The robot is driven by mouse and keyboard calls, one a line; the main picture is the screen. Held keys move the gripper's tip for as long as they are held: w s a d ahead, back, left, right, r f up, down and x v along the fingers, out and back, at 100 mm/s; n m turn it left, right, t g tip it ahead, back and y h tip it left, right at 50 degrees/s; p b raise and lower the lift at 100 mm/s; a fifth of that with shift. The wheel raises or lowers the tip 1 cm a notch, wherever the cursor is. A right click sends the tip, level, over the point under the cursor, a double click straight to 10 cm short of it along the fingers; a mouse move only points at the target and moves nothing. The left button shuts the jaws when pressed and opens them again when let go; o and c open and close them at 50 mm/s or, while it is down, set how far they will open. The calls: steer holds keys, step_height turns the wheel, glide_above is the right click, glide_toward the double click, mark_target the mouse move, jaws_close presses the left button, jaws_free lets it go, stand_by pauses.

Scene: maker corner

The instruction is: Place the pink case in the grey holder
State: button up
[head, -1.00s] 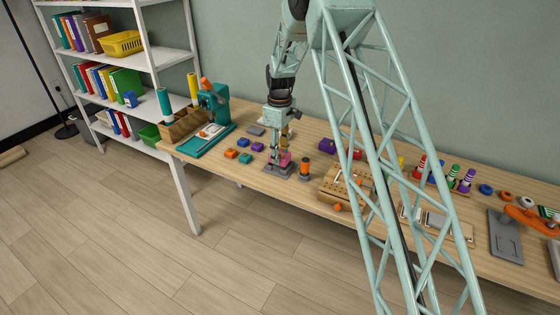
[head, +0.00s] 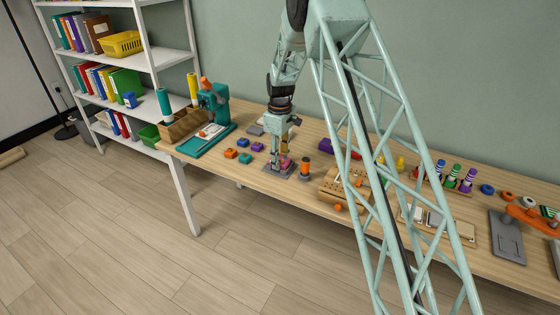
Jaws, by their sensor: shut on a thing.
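The pink case (head: 287,161) is small in the head view and partly hidden by my fingers. My gripper (head: 282,161) points down over the table and is shut on the pink case. The grey holder (head: 277,174) lies on the table directly beneath. The case is at or just above the holder; I cannot tell whether it is seated in it.
An orange-and-dark spool (head: 305,167) stands just right of the holder. Small orange and blue blocks (head: 230,153) lie to the left, near a teal machine (head: 212,115). A wooden block rack (head: 340,187) stands further right. The table's front edge is close.

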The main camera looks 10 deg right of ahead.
steer(key=shift+f, duration=0.1)
steer(key=o, duration=0.9)
step_height(320, 180, up, 12)
steer(key=shift+r+p, duration=0.1)
steer(key=shift+p, duration=0.95)
stand_by(0.3)
